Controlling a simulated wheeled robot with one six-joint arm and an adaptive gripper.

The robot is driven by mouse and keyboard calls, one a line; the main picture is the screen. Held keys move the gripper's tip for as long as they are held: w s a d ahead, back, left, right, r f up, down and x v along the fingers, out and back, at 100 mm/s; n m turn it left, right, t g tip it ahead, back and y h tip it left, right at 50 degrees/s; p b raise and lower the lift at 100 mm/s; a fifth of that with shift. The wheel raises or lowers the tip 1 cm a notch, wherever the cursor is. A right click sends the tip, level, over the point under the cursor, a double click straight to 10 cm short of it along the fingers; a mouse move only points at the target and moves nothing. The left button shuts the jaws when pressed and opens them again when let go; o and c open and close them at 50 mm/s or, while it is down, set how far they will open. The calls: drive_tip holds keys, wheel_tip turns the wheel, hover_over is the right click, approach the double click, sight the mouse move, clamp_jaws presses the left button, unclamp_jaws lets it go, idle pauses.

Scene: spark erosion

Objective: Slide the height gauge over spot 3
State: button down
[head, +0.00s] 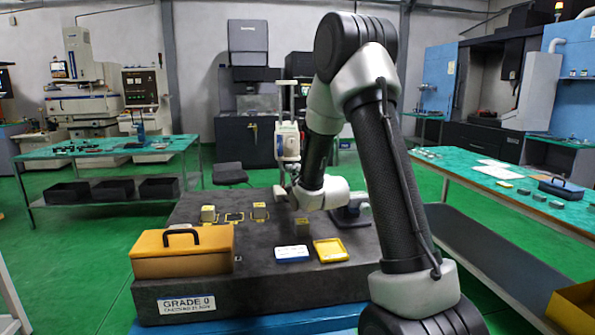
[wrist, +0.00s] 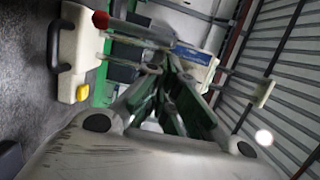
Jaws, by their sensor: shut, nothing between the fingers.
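The height gauge (head: 287,141) stands towards the back of the dark granite plate (head: 190,296), upright, with a pale body and twin columns. My gripper (head: 287,191) is low beside it in the head view, partly hidden by my wrist. In the wrist view my gripper (wrist: 172,66) has its fingers drawn together, shut and empty. The gauge's red-tipped probe (wrist: 101,20) and rods show close beyond the fingers; I cannot tell whether they touch. Small blocks (head: 208,213) and dark framed marks (head: 234,217) lie on the plate's left half. The spot numbers are too small to read.
An orange toolbox (head: 182,252) stands at the plate's front left. A blue-and-white item (head: 292,253) and a yellow tray (head: 331,250) lie near the front middle.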

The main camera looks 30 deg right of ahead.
drive_tip(key=w+a, duration=0.2)
drive_tip(key=a, duration=0.6)
drive_tip(key=shift+w, duration=0.2)
drive_tip(key=shift+a, duration=0.1)
